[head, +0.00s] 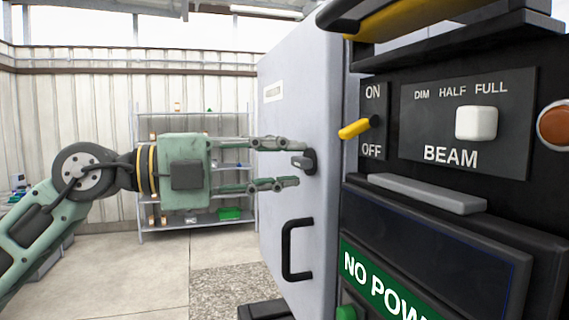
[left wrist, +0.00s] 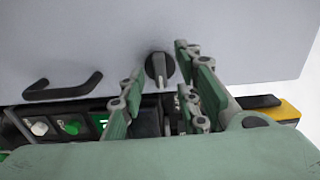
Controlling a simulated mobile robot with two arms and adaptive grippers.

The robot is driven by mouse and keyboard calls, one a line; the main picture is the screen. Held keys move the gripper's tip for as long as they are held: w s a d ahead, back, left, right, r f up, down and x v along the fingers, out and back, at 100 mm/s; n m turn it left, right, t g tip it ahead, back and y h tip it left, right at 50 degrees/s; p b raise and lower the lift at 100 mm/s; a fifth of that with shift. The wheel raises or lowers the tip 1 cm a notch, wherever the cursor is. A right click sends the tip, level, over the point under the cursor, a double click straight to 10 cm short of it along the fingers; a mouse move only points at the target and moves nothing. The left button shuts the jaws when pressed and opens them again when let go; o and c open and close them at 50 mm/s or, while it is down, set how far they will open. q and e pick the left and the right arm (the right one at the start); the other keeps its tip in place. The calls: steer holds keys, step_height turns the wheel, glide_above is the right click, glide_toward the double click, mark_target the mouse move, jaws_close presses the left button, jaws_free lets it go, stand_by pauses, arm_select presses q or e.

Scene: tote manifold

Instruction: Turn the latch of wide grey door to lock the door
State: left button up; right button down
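The wide grey door (head: 285,100) stands at the centre of the head view, and it fills the upper part of the left wrist view (left wrist: 90,35). Its dark latch (head: 309,161) is a small knob above the black door handle (head: 297,250). In the left wrist view the latch (left wrist: 160,68) points toward the gripper, with the handle (left wrist: 62,88) to its left. My left gripper (head: 289,164) is open, its fingers above and below the latch in the head view. The latch lies between and just beyond the fingertips; I cannot tell whether they touch. My right gripper is not in view.
A black panel (head: 470,172) with a yellow ON/OFF lever (head: 355,128), a white BEAM knob (head: 476,123) and an orange button (head: 555,125) stands close at right. Metal shelves (head: 180,232) stand behind my left gripper. Open floor (head: 155,275) lies below it.

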arm_select(q)
steer(key=v, duration=1.1)
